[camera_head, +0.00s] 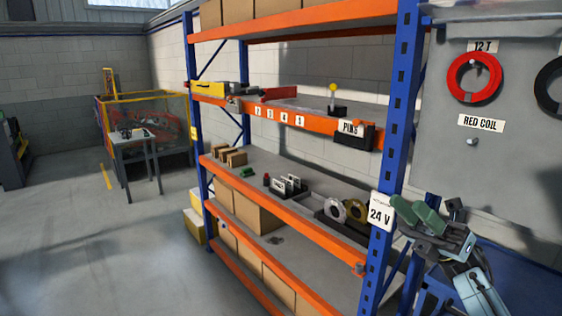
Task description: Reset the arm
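My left gripper is not in view.
The orange-and-blue rack holds cartons (236,207), a PINS bin (354,133) and ring-shaped parts (336,210). A grey panel with a red coil (473,78) stands right. A small table (136,140) stands far left; floor (70,240) there is clear.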

